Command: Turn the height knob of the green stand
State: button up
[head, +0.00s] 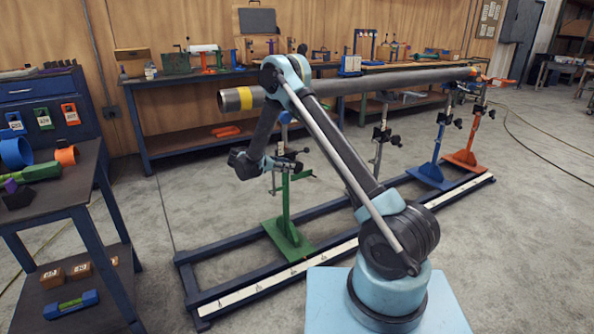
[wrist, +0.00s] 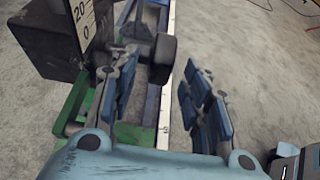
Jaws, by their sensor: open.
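The green stand (head: 285,205) stands on the blue rail frame, its upper part partly hidden by my arm in the head view. In the wrist view, a black knob (wrist: 162,58) shows on a short stem beside a dark block with a white scale (wrist: 85,18), which reads 20 and 0. Green parts of the stand (wrist: 140,135) show below. My gripper (wrist: 162,85) is open, with blue-padded fingers on either side. The knob appears near the left fingertip, within the gap; contact cannot be told. In the head view my gripper (head: 288,162) is small beside the stand's upper part.
A long grey pipe (head: 400,80) with a yellow band lies above the stands. A blue stand (head: 432,165) and an orange stand (head: 468,150) are farther right. A blue-framed table (head: 75,190) stands at left.

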aim_at(297, 167)
jog(key=x, duration=0.6)
jog(key=shift+w+d+f, duration=0.15)
jog(key=shift+w+d, duration=0.1)
grip_shut()
